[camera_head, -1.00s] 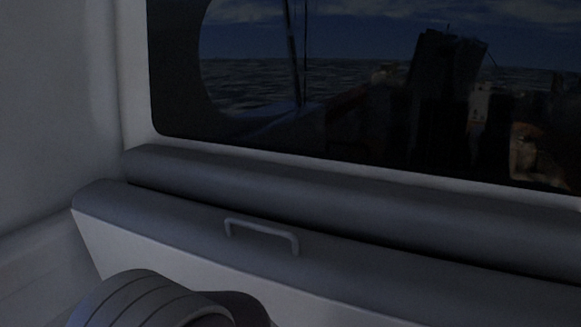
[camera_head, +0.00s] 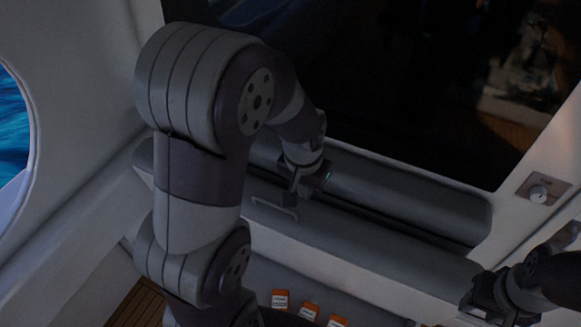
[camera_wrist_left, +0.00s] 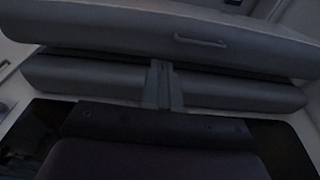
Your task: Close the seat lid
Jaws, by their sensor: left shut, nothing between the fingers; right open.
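The seat lid (camera_head: 365,240) is a long grey padded panel that stands raised in the head view, with a pale face toward me. Its bar handle (camera_head: 275,208) is on the edge; the handle also shows in the left wrist view (camera_wrist_left: 200,42). My left gripper (camera_head: 294,186) is shut and empty, just behind the handle; I cannot tell if it touches the lid. In the left wrist view its fingers (camera_wrist_left: 161,66) reach over the backrest toward the gap behind the lid. My right gripper (camera_head: 478,302) is open and empty at the lower right, in front of the lid.
A grey backrest cushion (camera_head: 410,198) runs behind the lid under a dark window (camera_head: 400,90). Several orange-and-white boxes (camera_head: 280,299) lie below the lid. A wall switch (camera_head: 539,192) is at the right. My left arm hides much of the left side.

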